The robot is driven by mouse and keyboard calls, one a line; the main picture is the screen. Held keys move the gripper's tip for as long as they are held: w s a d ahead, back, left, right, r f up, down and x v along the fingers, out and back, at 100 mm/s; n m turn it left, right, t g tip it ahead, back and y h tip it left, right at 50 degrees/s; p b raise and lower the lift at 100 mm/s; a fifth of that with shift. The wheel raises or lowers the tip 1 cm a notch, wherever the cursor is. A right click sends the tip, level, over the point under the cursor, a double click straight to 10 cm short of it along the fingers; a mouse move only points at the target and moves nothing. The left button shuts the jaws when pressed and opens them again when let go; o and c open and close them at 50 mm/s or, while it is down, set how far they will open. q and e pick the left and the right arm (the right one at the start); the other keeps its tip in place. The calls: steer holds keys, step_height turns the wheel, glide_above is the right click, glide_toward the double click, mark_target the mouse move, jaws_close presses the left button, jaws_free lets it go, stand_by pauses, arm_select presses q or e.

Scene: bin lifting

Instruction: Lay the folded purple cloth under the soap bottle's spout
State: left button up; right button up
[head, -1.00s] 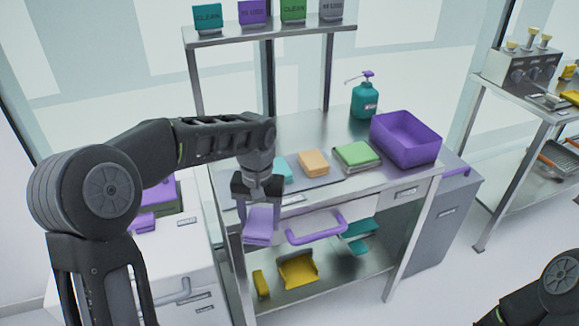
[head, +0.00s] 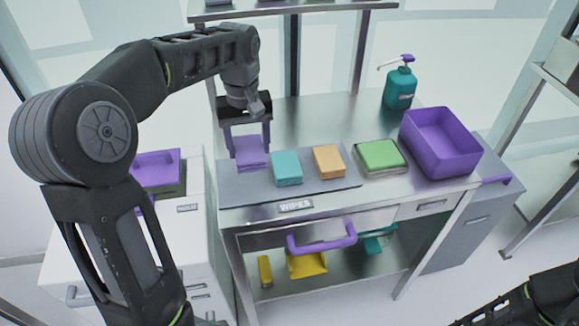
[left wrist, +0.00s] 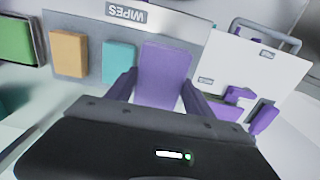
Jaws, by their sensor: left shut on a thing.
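The folded purple cloth (head: 251,151) is in my left gripper (head: 247,138), at the left end of the grey wipes mat (head: 240,190). The gripper is shut on the cloth; in the left wrist view the cloth (left wrist: 162,75) lies between the two fingers. I cannot tell whether the cloth touches the mat. The teal soap bottle (head: 399,88) stands upright at the back right of the steel table, and its purple-topped pump has a spout pointing left. Of my right arm, only a dark part shows at the lower right; its gripper is not in view.
A teal cloth (head: 286,168) and an orange cloth (head: 328,161) lie on the mat. A green cloth on a tray (head: 381,155) and a purple bin (head: 440,143) stand to the right. The tabletop left of the bottle (head: 330,115) is clear.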

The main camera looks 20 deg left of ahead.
arm_select(q)
glide_above(254, 185)
steer(key=shift+f+p, duration=0.4)
steer(key=shift+f, duration=2.75)
steer(key=shift+f, duration=1.9)
steer(key=shift+s+f, duration=0.1)
steer(key=o, duration=0.9)
steer(key=shift+f, duration=0.1)
steer(key=shift+o, duration=0.8)
